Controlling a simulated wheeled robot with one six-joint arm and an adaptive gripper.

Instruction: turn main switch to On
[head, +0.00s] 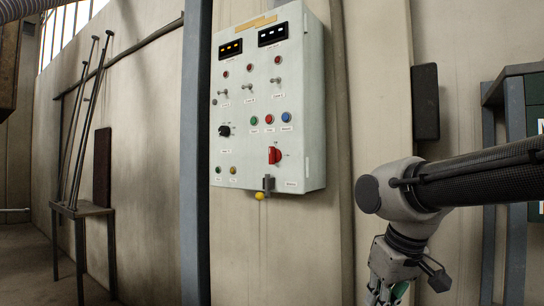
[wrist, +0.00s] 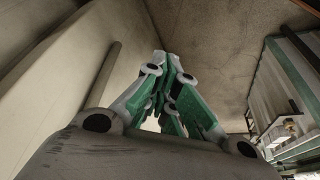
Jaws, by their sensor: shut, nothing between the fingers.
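A grey control panel (head: 306,100) hangs on the wall in the middle of the head view. A red rotary switch (head: 274,155) sits at its lower right; the labels are too small to read, so I cannot tell its marked position. A black rotary knob (head: 225,131) sits to its left. My gripper (head: 388,288) is at the bottom right of the head view, below and right of the panel and apart from it, its fingertips cut off by the frame. In the wrist view my gripper's green and grey fingers (wrist: 169,60) are together and empty. The panel does not show there.
A yellow ball-ended lever (head: 260,196) hangs under the panel. A dark padded block (head: 425,102) is on the wall to its right. A blue-grey post (head: 196,150) stands left of the panel. A small table (head: 82,209) with leaning long rods (head: 83,120) stands far left.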

